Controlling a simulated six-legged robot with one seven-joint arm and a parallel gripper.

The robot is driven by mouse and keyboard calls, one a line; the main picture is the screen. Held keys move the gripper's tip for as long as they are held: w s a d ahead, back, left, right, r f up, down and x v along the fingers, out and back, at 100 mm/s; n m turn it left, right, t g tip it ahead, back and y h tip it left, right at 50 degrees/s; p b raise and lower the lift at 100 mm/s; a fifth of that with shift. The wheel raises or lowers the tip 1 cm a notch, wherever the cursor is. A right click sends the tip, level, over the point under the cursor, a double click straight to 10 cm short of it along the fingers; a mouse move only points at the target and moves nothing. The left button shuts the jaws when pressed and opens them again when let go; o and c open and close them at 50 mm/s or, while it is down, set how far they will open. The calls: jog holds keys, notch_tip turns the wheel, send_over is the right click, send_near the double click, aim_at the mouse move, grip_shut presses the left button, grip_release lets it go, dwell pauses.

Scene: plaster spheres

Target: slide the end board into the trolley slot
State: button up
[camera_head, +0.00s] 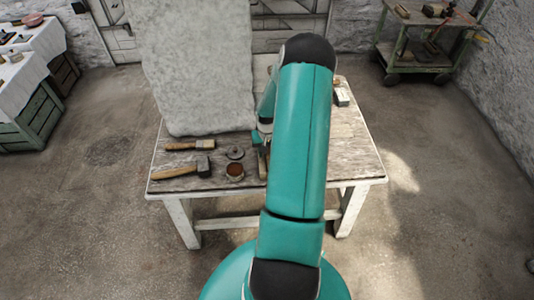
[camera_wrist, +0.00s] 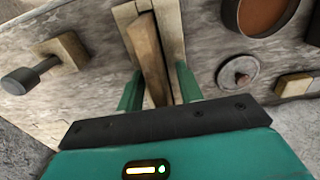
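A brown wooden board (camera_wrist: 148,55) stands between two paler wooden strips (camera_wrist: 170,30) in the wrist view. I cannot tell if it is the end board. My gripper (camera_wrist: 159,85) has its two teal fingers spread to either side of the board's near end, with gaps visible beside the wood. In the head view my gripper (camera_head: 257,141) is low over the table, mostly hidden by my arm. A green wheeled trolley (camera_head: 418,58) stands at the back right; its slot cannot be made out.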

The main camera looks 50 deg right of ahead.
grip_shut()
jog(key=shift+r, duration=0.2)
